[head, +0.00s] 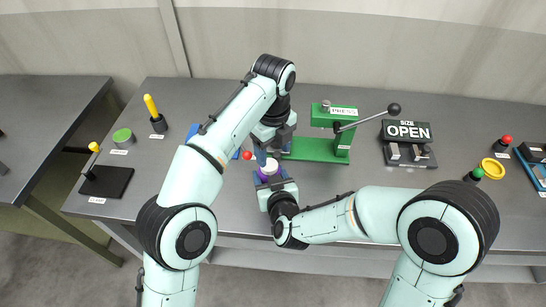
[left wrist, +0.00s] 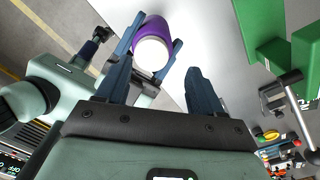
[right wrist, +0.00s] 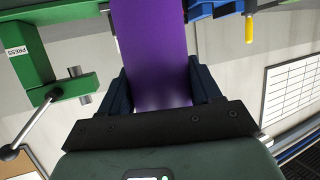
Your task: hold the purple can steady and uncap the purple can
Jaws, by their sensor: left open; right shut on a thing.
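The purple can (head: 268,176) with a white top stands between my two grippers in the head view. My right gripper (head: 271,180) is shut on its side; in the right wrist view the purple body (right wrist: 153,60) fills the space between the fingers. My left gripper (head: 265,155) is open, just behind and above the can. In the left wrist view the can's white top (left wrist: 152,53) lies near the left finger, and the gap between the fingers (left wrist: 160,85) is otherwise empty. Whether the left finger touches the can I cannot tell.
A green press (head: 335,135) with a lever stands right of the grippers. A yellow-handled tool (head: 154,112), a green-topped item (head: 123,137) and a black pad (head: 107,181) are at the left. The front middle of the table is mostly clear.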

